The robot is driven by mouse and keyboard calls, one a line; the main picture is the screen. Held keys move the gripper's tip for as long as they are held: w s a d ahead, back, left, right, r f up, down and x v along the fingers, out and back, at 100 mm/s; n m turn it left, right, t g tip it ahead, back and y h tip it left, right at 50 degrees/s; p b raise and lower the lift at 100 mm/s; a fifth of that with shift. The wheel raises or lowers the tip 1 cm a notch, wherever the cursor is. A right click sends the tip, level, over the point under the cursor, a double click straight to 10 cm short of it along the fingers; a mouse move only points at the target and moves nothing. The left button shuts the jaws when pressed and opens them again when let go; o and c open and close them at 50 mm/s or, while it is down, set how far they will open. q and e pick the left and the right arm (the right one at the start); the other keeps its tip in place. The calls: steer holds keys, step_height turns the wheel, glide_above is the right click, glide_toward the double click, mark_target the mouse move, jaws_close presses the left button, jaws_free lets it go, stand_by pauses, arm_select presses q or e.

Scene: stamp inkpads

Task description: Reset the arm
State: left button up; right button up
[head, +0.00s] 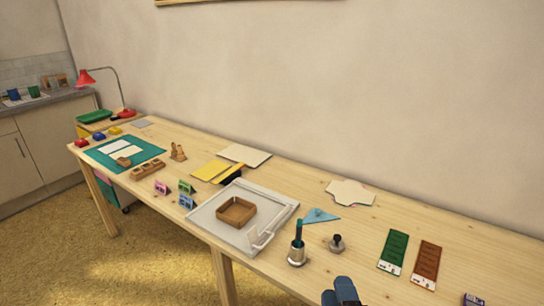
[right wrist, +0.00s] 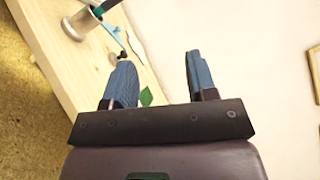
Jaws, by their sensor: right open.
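Only the tip end shows in the head view; the rest of the arm is out of frame. My left gripper is not in view. A red inkpad (head: 82,143), a blue inkpad (head: 99,136) and a yellow inkpad (head: 115,130) sit at the far left end of the wooden table (head: 330,232).
A metal cup (head: 297,255) with a teal-handled tool and a dark-knobbed stamp (head: 336,243) stand near the right gripper. The table's near edge is close.

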steer(key=s+d+f+n+g+h, duration=0.1)
steer(key=s+d+f+n+g, duration=0.3)
steer(key=s+d+f+n, duration=0.3)
steer(key=s+d+f+n+g, duration=0.4)
steer(key=s+d+f+n, duration=0.3)
steer(key=n, duration=0.7)
step_height(320, 180, down, 4)
steer(key=shift+s+d+f+g+h, duration=0.1)
steer(key=shift+s+d+g+h, duration=0.25)
steer(key=shift+s, duration=0.6)
steer(key=shift+a, duration=0.1)
